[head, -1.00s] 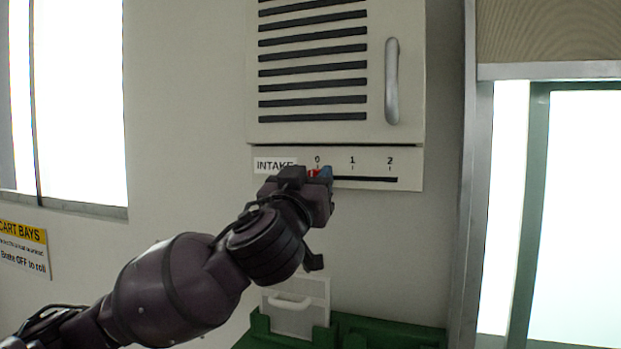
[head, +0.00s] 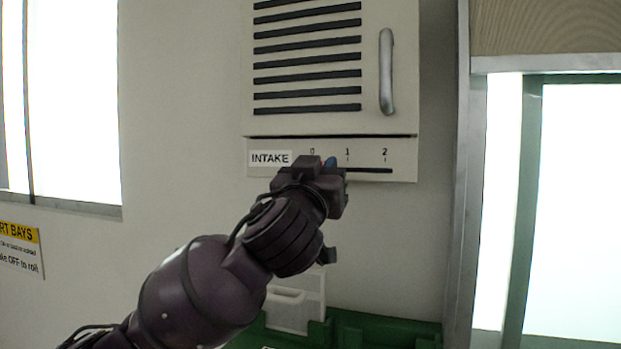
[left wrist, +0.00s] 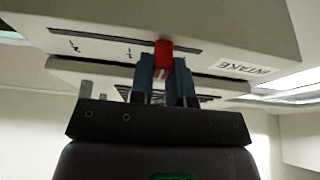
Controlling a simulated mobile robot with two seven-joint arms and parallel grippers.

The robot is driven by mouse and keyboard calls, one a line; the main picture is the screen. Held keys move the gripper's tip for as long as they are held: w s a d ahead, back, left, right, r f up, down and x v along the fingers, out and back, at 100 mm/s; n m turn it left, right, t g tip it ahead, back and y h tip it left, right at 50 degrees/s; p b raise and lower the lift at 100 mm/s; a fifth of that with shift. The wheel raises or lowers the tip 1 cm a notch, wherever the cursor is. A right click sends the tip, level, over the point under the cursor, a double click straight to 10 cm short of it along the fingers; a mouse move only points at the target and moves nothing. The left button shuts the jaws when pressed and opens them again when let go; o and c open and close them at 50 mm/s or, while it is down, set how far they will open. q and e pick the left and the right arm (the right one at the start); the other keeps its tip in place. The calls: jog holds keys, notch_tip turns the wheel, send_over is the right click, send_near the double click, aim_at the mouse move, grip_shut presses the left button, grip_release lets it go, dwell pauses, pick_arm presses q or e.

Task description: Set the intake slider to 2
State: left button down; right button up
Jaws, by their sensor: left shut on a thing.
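The intake panel (head: 405,160) sits under the louvred cabinet, with an INTAKE label (head: 270,158), marks 0, 1 and 2, and a dark horizontal slot (head: 374,170). My left gripper (head: 328,164) is at the slot, its fingertip between marks 0 and 1; the gripper hides the red slider knob in the head view. In the left wrist view the red knob (left wrist: 163,54) shows between the two blue fingers of my left gripper (left wrist: 166,72), which are shut on it. There it stands between the 1 mark and the INTAKE label; the 0 is hidden. My right gripper is not in view.
The louvred cabinet door with a vertical handle (head: 386,72) is above the panel. Green bins (head: 372,330) and a pale container (head: 293,303) are below. A metal door frame (head: 463,200) stands to the right. The slot right of my gripper is clear.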

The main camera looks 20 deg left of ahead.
aim_at(388, 162)
pick_arm(q)
jog(key=shift+d+b, duration=0.6)
jog(key=shift+d, duration=0.85)
jog(key=d+b, duration=0.1)
jog(key=d, duration=0.5)
jog(key=shift+s+d+r, duration=0.1)
jog(key=shift+s+d, duration=0.05)
jog(key=shift+d, duration=0.15)
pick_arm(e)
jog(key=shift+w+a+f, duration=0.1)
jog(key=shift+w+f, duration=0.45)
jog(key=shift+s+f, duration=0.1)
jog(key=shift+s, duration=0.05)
pick_arm(q)
jog(key=c, duration=1.3)
grip_release()
jog(key=shift+c, duration=0.2)
jog(key=shift+o, duration=1.3)
jog(key=shift+d, duration=0.2)
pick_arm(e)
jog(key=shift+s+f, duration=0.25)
pick_arm(q)
jog(key=shift+a, duration=0.15)
jog(key=shift+s, duration=0.1)
